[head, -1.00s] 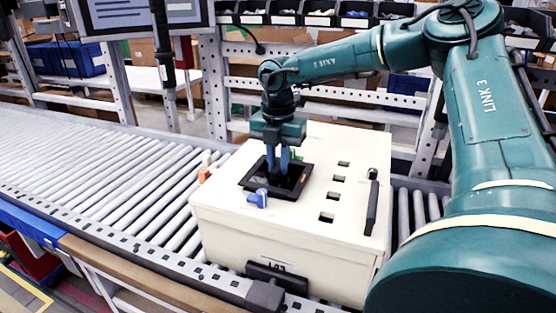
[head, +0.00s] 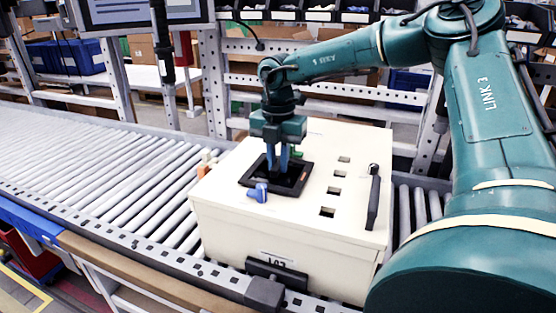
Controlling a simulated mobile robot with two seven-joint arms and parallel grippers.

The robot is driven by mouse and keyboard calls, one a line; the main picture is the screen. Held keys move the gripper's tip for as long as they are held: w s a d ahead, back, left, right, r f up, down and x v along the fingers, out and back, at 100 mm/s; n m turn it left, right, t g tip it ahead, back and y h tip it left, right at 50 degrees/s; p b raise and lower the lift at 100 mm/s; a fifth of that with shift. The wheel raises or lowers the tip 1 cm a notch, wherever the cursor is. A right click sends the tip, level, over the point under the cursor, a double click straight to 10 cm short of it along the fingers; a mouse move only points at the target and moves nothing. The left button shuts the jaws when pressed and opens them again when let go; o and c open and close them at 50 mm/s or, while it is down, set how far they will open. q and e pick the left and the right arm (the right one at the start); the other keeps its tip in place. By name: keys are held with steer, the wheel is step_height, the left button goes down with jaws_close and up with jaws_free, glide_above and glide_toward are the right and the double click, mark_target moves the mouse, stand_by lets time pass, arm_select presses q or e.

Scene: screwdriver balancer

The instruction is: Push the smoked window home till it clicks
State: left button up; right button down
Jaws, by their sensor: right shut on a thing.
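The smoked window (head: 292,179) is a dark pane in a black square frame on top of a cream box (head: 230,215). It lies about flat with the lid, and I cannot tell whether it is fully seated. My right gripper (head: 277,166) points straight down over the window, its two blue fingers close together. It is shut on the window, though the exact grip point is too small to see. A blue latch or knob (head: 258,193) sits at the frame's front edge, and a small green part (head: 297,153) shows behind the fingers. My left gripper is not in view.
The box stands on a roller conveyor (head: 100,165). Its lid has several square holes (head: 334,190) and a black handle (head: 373,197) at right. An orange part (head: 203,171) is at its left edge, and a black stop (head: 276,273) is at its front. The rollers at left are clear.

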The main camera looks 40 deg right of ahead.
steer(key=shift+f+b, duration=0.4)
steer(key=shift+b, duration=0.25)
stand_by(1.1)
steer(key=c, duration=1.3)
jaws_free()
step_height(320, 180, up, 13)
steer(key=shift+r, duration=0.15)
